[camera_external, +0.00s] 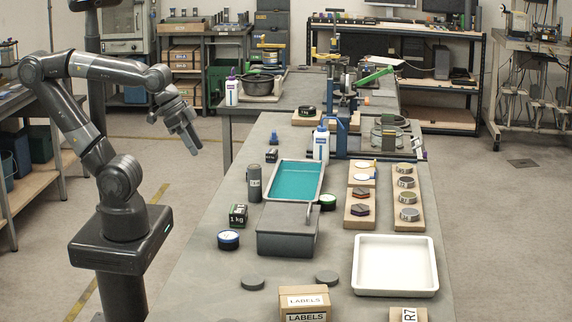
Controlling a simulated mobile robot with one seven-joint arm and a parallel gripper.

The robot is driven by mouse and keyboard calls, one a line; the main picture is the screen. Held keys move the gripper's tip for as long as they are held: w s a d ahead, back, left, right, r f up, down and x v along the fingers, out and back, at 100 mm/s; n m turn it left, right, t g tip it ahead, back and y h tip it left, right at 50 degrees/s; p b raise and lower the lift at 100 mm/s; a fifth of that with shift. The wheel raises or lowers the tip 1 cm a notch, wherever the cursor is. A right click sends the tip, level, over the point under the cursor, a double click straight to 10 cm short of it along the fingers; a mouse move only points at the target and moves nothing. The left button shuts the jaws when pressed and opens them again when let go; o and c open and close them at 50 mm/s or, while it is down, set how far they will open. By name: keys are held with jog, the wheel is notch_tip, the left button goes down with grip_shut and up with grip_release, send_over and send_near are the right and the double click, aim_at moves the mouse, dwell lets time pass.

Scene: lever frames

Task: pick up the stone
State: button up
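I cannot say for certain which thing is the stone. Two flat round grey pieces, one on the left (252,282) and one on the right (327,277), lie at the near end of the bench and look stone-like. Several round grey discs (405,182) sit on a wooden board (418,218) at the right. My gripper (194,146) hangs in the air left of the bench, tilted down and apart from everything on it. No held thing shows; its finger gap is too small to judge.
On the grey bench (200,290) stand a teal-filled tray (294,179), a grey box (287,235), a white tray (395,265), a labels box (305,301), a 1 kg block (238,216), a blue-rimmed tin (228,239) and a white bottle (321,143). The near left bench corner is clear.

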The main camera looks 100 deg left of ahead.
jog(key=shift+o, duration=0.3)
jog(key=o, duration=0.8)
jog(key=m+g, duration=0.2)
jog(key=g, duration=0.4)
send_over(252, 279)
notch_tip(252, 279, down, 12)
jog(key=f, duration=0.5)
jog(key=shift+w, duration=0.25)
jog(key=shift+s+f, duration=0.15)
jog(key=shift+f, duration=1.35)
jog(key=shift+s+f, duration=0.1)
jog(key=shift+f, duration=1.35)
